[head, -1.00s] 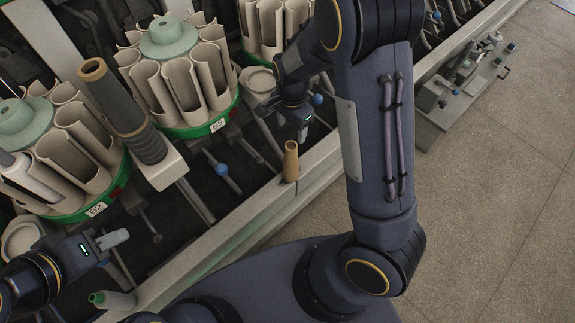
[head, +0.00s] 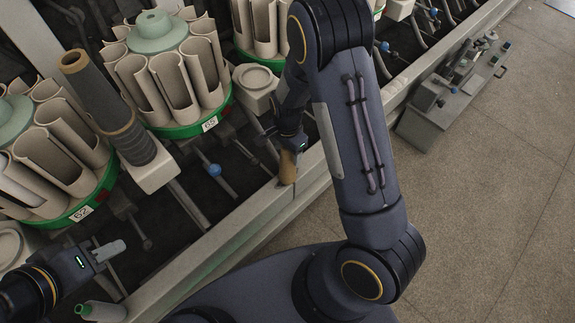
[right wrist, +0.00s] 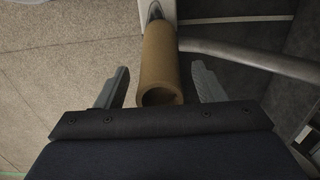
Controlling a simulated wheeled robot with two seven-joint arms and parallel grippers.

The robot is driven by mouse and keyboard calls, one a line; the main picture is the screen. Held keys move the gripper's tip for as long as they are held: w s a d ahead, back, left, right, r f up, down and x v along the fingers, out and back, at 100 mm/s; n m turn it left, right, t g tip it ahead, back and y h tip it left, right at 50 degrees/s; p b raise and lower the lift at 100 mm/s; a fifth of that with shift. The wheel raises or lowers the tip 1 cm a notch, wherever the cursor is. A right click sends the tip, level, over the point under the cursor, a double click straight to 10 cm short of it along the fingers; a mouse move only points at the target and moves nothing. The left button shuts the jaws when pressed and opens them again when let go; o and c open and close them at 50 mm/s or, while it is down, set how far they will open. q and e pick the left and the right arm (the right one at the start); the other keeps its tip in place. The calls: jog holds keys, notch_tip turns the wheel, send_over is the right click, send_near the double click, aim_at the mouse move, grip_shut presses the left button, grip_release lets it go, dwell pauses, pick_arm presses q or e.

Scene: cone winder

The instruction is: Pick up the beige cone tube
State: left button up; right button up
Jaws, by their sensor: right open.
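The beige cone tube (head: 288,168) stands upright on the machine's front rail, its upper part hidden by my right gripper in the head view. In the right wrist view the tube (right wrist: 159,62) lies between the two open fingers of my right gripper (right wrist: 160,88), with a gap on each side and its open end close to the palm. My left gripper (head: 112,250) is at the lower left, away from the beige tube. Its fingers show from the side, so I cannot tell whether it is open.
Green-based carousels (head: 190,122) with several beige pockets stand along the machine. A dark tube with a tan top (head: 105,95) leans beside one. A pale tube with a green tip (head: 100,311) is below my left gripper.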

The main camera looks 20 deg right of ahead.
jog(key=c, duration=1.2)
jog(key=shift+r, duration=0.2)
